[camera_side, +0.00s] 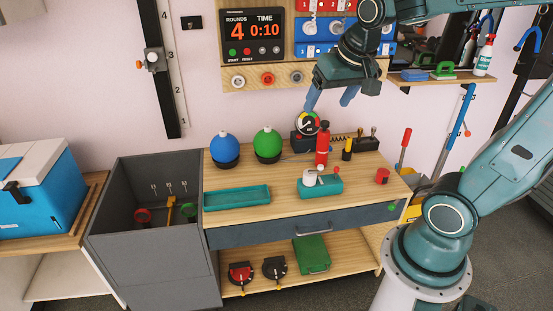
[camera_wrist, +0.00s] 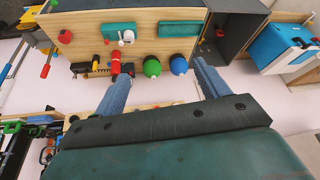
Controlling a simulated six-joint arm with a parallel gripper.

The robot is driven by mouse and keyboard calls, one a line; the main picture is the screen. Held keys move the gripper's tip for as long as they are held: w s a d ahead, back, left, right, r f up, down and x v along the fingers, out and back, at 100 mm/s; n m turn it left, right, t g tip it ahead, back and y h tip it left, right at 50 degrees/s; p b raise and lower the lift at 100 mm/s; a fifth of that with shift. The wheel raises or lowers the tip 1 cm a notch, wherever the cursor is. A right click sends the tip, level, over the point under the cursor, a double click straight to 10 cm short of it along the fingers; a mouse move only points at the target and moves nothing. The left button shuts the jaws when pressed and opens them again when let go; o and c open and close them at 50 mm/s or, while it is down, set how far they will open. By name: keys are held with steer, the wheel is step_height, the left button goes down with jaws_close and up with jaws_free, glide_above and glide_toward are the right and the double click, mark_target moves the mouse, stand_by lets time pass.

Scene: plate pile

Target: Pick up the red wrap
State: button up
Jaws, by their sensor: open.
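The red wrap seems to be the small red roll (camera_side: 382,176) with a dark top. It stands at the right end of the wooden tabletop in the side view, and shows at the upper left in the wrist view (camera_wrist: 65,36). My gripper (camera_side: 328,104) is open and empty, with its blue fingers pointing down, well above the back of the table and to the left of the roll. In the wrist view my gripper (camera_wrist: 161,69) has its fingers spread wide, and the roll lies outside them.
On the tabletop (camera_side: 225,222) stand a blue ball (camera_side: 223,145), a green ball (camera_side: 267,142), a red bottle (camera_side: 322,148), a teal tray (camera_side: 237,198) and a teal block (camera_side: 320,188) with white parts. A grey bin (camera_side: 145,255) adjoins at left. The front right of the top looks clear.

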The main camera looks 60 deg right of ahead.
steer(key=w+d+f+m+g+h, duration=0.1)
steer(key=w+d+f+m, duration=0.3)
steer(key=d, duration=0.4)
steer(key=w+d+f+m+g+h, duration=0.1)
steer(key=w+d+f+m+g, duration=0.15)
steer(key=d+f, duration=0.45)
steer(key=w+d+f+m+h, duration=0.1)
steer(key=w+d+f+m, duration=0.2)
steer(key=d, duration=0.7)
steer(key=m+g, duration=0.4)
steer(key=m, duration=0.5)
glide_toward(382, 172)
steer(key=shift+g, duration=0.25)
steer(key=shift+d+x, duration=0.2)
steer(key=shift+x, duration=3)
steer(key=shift+w, duration=0.1)
steer(key=shift+x, duration=2.55)
steer(key=shift+a, duration=0.1)
steer(key=shift+c, duration=0.4)
steer(key=c, duration=1)
